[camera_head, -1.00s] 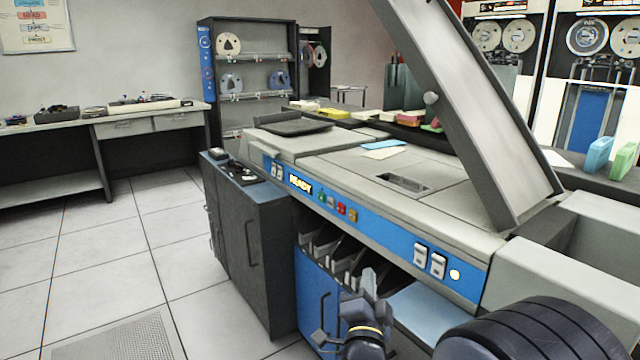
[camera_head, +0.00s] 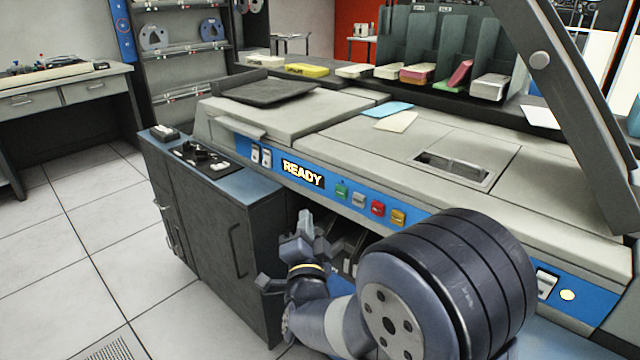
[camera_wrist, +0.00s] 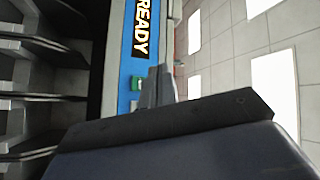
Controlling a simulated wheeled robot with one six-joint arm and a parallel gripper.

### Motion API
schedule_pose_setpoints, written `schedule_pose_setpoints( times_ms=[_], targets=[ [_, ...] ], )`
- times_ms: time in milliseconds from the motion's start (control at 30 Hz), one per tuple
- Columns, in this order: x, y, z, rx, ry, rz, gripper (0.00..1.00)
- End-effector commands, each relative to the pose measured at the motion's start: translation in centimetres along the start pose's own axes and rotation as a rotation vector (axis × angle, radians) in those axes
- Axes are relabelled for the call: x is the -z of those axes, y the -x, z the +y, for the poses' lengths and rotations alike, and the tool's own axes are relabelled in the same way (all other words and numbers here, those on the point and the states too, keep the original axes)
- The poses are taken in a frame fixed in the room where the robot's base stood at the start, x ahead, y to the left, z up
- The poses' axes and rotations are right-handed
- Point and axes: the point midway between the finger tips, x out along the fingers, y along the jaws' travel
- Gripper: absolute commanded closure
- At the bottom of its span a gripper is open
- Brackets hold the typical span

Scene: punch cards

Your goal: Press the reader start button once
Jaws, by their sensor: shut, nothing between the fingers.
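The card reader's blue front panel (camera_head: 450,214) carries a lit READY display (camera_head: 303,173). To its right sit a green button (camera_head: 341,190), a pale grey one (camera_head: 359,199), a red one (camera_head: 378,207) and a yellow one (camera_head: 398,216). Their labels are too small to read. My gripper (camera_head: 306,224) is shut and empty, below and left of the green button, in front of the machine. In the wrist view the shut fingertips (camera_wrist: 160,73) appear just right of the green button (camera_wrist: 136,83), and the display (camera_wrist: 142,28) is above. I cannot tell whether they touch the panel.
Card slots (camera_head: 345,245) lie under the panel. A dark cabinet (camera_head: 225,245) stands left of my gripper. The raised cover (camera_head: 560,90) slants over the machine's right side. Blue and cream cards (camera_head: 397,121) lie on its top. The floor at left is clear.

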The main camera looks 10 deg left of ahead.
Motion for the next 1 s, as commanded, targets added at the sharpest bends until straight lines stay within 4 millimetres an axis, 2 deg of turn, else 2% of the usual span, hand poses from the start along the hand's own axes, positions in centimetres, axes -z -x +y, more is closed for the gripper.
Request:
schedule_pose_setpoints(
  times_ms=[633, 1000],
  targets=[
    [0.2, -0.2, 0.1, 0.0, 0.0, 0.001, 1.0],
    [2.6, -3.4, 2.3, -0.002, 0.002, 0.003, 1.0]
  ],
)
